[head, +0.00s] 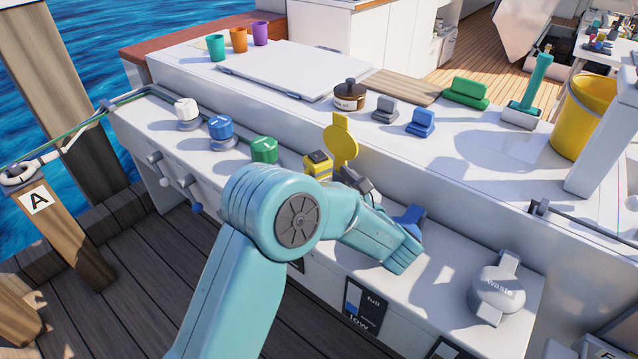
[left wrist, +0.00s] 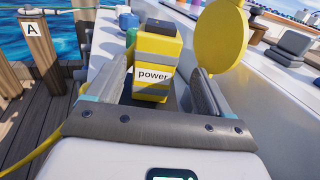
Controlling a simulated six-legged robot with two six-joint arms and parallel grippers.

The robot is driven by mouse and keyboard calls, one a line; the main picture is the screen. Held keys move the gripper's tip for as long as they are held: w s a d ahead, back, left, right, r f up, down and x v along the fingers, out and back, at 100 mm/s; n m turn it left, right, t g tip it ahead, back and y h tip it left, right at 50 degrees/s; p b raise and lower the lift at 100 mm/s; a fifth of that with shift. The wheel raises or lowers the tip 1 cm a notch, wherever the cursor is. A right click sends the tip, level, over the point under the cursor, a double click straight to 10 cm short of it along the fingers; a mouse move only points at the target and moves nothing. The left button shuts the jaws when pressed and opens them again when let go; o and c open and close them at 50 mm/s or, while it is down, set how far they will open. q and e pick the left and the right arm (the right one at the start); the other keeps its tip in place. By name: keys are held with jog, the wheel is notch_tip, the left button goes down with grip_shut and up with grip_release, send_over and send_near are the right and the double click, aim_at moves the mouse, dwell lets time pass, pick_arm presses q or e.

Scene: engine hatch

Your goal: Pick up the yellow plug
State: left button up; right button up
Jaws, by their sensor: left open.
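The yellow plug (head: 318,165) stands upright on the light ledge, with a dark top. In the left wrist view the plug (left wrist: 152,82) has a white "power" label and grey bands. My left gripper (head: 350,180) is at the plug's right side in the head view, partly hidden by my teal arm. In the left wrist view its jaws (left wrist: 158,72) are open, one finger on each side of the plug, with gaps showing. The plug's base is hard to make out. My right gripper is in no view.
A yellow round disc (head: 341,147) stands right behind the plug, close to the right finger. A green knob (head: 264,150), blue knob (head: 221,128) and white knob (head: 186,110) line the ledge to the left. A grey "waste" cap (head: 497,288) sits at right.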

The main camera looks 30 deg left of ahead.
aim_at(314, 166)
pick_arm(q)
jog(key=x, duration=0.4)
jog(key=b+x, duration=0.1)
jog(key=x, duration=0.1)
jog(key=shift+s+a+r, duration=0.1)
jog(key=shift+s+a, duration=0.1)
jog(key=shift+a, duration=0.25)
jog(key=c, duration=1.3)
